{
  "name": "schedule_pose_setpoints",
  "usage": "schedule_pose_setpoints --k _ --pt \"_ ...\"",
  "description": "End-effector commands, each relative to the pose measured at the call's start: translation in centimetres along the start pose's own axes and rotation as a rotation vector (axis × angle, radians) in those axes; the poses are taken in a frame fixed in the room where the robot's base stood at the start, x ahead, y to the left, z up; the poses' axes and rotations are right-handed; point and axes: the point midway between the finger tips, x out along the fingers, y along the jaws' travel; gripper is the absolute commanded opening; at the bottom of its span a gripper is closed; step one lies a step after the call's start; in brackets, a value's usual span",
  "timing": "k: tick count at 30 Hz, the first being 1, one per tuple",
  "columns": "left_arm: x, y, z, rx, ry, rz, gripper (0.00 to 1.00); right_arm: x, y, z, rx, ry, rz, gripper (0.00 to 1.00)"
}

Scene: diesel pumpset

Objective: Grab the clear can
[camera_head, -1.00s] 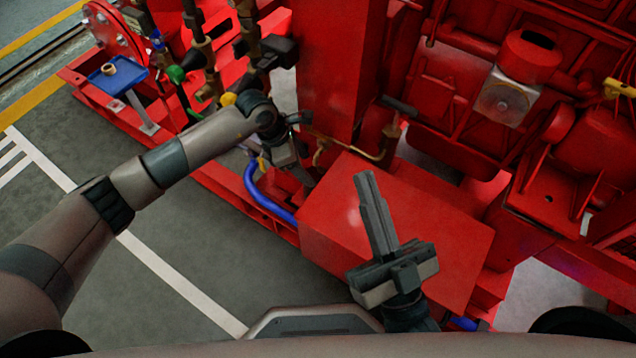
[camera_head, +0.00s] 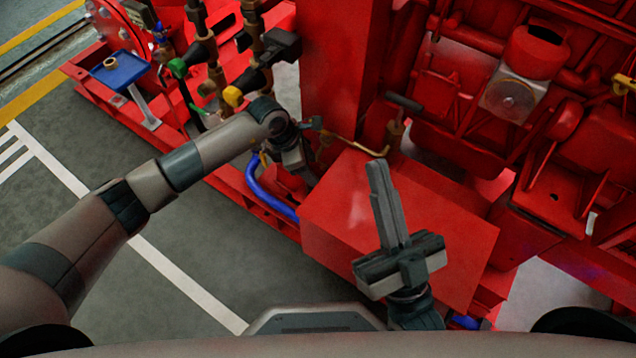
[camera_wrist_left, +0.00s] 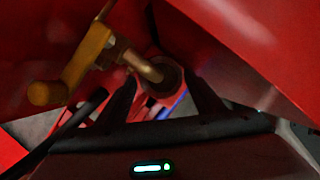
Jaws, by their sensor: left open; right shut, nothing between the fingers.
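I cannot make out a clear can in either view. My left gripper (camera_head: 306,176) is open, low between the red column and the red box; its fingertips are partly hard to see in the head view. In the left wrist view, its two dark fingers (camera_wrist_left: 165,98) stand apart, with a brass pipe (camera_wrist_left: 147,68) and a dark round end beyond the gap. I cannot tell whether they touch. My right gripper (camera_head: 376,163) is shut and empty, pointing up in front of the red box.
The red box (camera_head: 445,215) and red column (camera_head: 343,70) crowd the left gripper. A yellow-handled valve (camera_wrist_left: 72,75) is close on its left in the wrist view. A blue hose (camera_head: 263,190) runs below. A blue tray (camera_head: 117,70) stands far left. The grey floor is clear.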

Motion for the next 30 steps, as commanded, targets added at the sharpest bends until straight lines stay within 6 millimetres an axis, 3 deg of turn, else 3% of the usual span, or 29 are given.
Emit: schedule_pose_setpoints --k 3,9,24,29,30 --pt "1.9 -0.2 -0.1 -0.001 0.000 -0.001 0.61 0.2 0.5 -0.5 -0.011 0.052 0.000 0.00" --pt "3.6 -0.2 -0.1 -0.001 0.001 -0.001 0.61 1.6 1.2 -2.1 -0.029 0.152 -0.002 0.00" --pt "3.7 -0.1 -0.1 -0.001 0.001 0.000 0.61 1.5 1.3 -2.3 -0.032 0.155 -0.001 0.00" --pt "3.7 -0.1 -0.1 -0.001 0.001 0.000 0.26 1.5 1.2 -2.3 -0.031 0.153 -0.003 0.00" --pt "3.7 -0.1 -0.1 -0.001 0.001 0.000 0.26 1.5 1.2 -2.3 -0.031 0.153 -0.003 0.00"
